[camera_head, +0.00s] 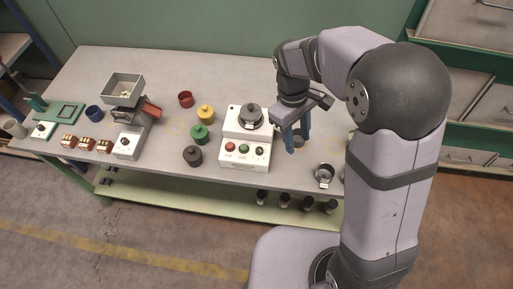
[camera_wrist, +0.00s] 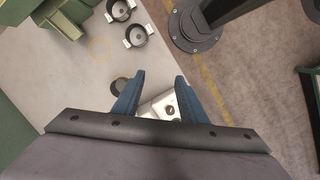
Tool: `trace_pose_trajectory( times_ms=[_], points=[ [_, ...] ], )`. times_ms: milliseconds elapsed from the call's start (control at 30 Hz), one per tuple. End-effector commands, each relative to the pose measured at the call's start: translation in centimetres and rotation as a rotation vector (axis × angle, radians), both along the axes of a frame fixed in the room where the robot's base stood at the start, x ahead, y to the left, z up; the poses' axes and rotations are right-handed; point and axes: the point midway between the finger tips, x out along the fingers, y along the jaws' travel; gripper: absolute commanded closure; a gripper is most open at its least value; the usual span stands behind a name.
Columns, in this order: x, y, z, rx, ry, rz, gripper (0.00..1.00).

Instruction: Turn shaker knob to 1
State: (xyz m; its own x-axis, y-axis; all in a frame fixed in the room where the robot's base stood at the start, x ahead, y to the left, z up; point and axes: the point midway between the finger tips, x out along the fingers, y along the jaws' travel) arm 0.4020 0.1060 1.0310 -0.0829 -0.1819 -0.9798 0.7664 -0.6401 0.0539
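A white machine (camera_head: 231,158) stands mid-table, with a dark round lidded part on top. Its front panel has a red button, a green button and a small dark knob (camera_head: 260,152) at the right; I take this for the shaker knob. I cannot read its setting. My gripper (camera_head: 296,143) is right of the machine, above the table, fingers downward and apart. In the wrist view, my gripper (camera_wrist: 152,82) is open and empty. Part of the white panel (camera_wrist: 150,106) and a dark knob (camera_wrist: 171,110) show beyond and between the fingers, apart from them.
Dark jars (camera_head: 283,200) are on the lower shelf.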

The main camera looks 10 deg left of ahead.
Motion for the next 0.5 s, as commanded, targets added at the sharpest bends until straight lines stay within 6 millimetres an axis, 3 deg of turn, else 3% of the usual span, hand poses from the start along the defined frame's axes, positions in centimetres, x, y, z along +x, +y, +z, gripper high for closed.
trace_pose_trajectory(
  times_ms=[33, 200, 333, 500],
  points=[
    [1.0, 2.3, -1.4, -0.022, 0.021, 0.107, 0.62],
    [3.1, 8.5, -3.9, -0.095, 0.075, 0.417, 0.62],
    [3.5, 11.8, -5.1, -0.137, 0.102, 0.570, 0.62],
    [3.6, 13.8, -5.9, -0.164, 0.117, 0.664, 0.62]
  ],
)
